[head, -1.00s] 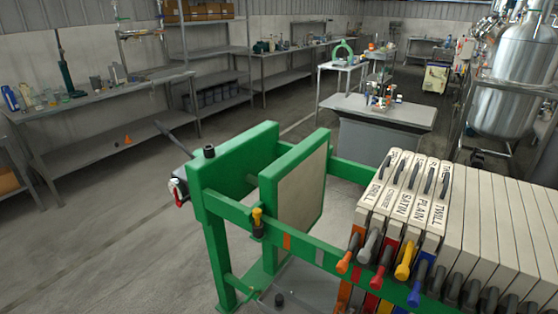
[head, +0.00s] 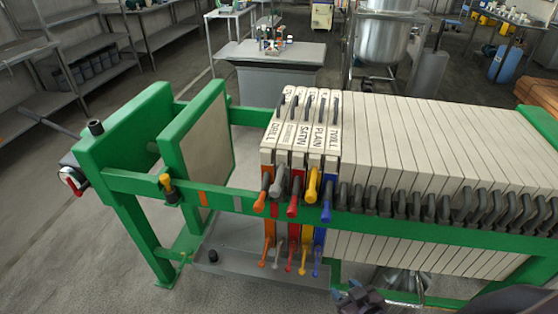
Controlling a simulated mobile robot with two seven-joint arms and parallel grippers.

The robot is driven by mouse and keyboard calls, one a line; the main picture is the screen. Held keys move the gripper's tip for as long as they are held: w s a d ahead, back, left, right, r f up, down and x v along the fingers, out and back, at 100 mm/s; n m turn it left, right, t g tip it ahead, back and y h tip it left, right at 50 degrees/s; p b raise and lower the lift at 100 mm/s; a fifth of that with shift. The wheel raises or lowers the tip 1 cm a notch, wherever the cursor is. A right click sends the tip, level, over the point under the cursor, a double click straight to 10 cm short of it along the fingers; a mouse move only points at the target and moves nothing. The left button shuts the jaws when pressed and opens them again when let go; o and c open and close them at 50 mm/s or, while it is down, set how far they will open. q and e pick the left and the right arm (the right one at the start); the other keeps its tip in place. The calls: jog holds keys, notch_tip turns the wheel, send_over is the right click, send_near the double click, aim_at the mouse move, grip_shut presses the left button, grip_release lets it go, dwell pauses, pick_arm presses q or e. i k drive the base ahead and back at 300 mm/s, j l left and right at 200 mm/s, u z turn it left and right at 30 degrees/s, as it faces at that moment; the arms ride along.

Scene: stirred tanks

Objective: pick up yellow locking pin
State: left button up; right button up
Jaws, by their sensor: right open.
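The yellow locking pin (head: 167,187) stands upright in a dark socket on the front green rail of the filter press, left of the plate pack. Its yellow head shows above the rail and nothing holds it. My right gripper (head: 362,299) shows only in part at the bottom edge, open, well to the right of the pin and apart from it. My left gripper is out of view.
The green press frame (head: 130,182) spans the foreground. Labelled plates (head: 300,135) with coloured handles stand right of the pin; a yellow plate handle (head: 313,184) is among them. A grey tray (head: 255,277) lies below. Floor at lower left is clear.

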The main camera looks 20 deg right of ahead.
aim_at(165, 179)
jog(key=j+z, duration=0.1)
jog(key=z, duration=0.25)
jog(key=j+z, duration=0.1)
jog(key=z, duration=0.25)
jog(key=i+j+z, duration=0.1)
jog(key=z, duration=0.25)
jog(key=j+z, duration=0.35)
jog(key=k+j+z, duration=0.1)
jog(key=j+z, duration=0.2)
jog(key=j, duration=0.15)
jog(key=k+j+z, duration=0.15)
jog(key=j, duration=0.25)
jog(key=k+j+z, duration=0.15)
jog(key=j, duration=0.3)
jog(key=k+j, duration=0.1)
jog(key=j, duration=0.35)
jog(key=k+j, duration=0.15)
jog(key=j, duration=0.25)
jog(key=k+j, duration=0.1)
jog(key=j, duration=0.35)
jog(key=z, duration=0.05)
